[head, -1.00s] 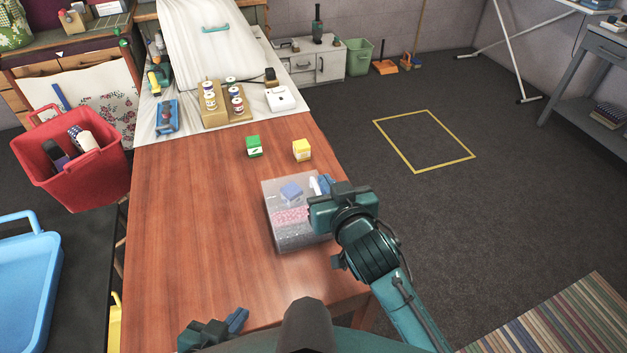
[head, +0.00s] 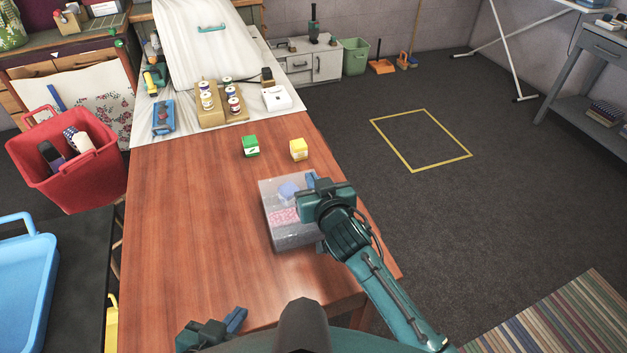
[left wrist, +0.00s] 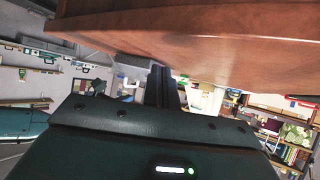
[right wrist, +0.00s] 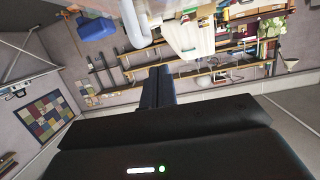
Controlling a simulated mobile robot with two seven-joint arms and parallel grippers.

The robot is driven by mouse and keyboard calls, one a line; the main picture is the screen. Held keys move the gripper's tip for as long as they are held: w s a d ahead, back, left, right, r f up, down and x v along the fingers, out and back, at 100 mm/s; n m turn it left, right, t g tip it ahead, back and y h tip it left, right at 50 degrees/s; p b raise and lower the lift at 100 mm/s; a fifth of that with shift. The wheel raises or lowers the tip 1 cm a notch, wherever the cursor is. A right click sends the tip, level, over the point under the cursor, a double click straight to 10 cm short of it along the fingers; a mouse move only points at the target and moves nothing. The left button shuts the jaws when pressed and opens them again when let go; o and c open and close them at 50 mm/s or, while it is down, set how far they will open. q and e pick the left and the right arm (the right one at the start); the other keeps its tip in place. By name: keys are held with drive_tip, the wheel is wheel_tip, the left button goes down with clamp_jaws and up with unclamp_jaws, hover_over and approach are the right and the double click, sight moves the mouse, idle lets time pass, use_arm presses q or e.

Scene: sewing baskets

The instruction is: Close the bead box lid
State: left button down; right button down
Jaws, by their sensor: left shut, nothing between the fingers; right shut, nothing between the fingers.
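The bead box (head: 292,237) is a clear, squarish box near the right edge of the wooden table. Pink beads (head: 284,216) and a pale blue piece (head: 289,190) show through it. Its clear lid cannot be made out separately, so I cannot tell its angle. My right gripper (head: 311,179) is shut and empty, over the box's far right part. Its hand hides the box's right side. The right wrist view shows its closed fingers (right wrist: 158,84), with a blue piece (right wrist: 97,29) beyond. My left gripper (head: 237,319) is shut and empty at the table's near left.
A green cube (head: 250,146) and a yellow cube (head: 298,149) stand beyond the box. A spool stand (head: 222,113) is farther back on white cloth. A red basket (head: 65,180) is off the table's left side. The left and middle tabletop (head: 190,220) is clear.

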drive_tip(key=shift+w+d+f+m, duration=0.1)
drive_tip(key=shift+d+f+m, duration=0.2)
drive_tip(key=shift+f, duration=0.15)
use_arm(q)
drive_tip(key=shift+d+f, duration=0.1)
drive_tip(key=shift+f, duration=0.05)
use_arm(e)
drive_tip(key=shift+w+d+f, duration=0.15)
drive_tip(key=shift+d+f, duration=0.25)
drive_tip(key=shift+f, duration=0.3)
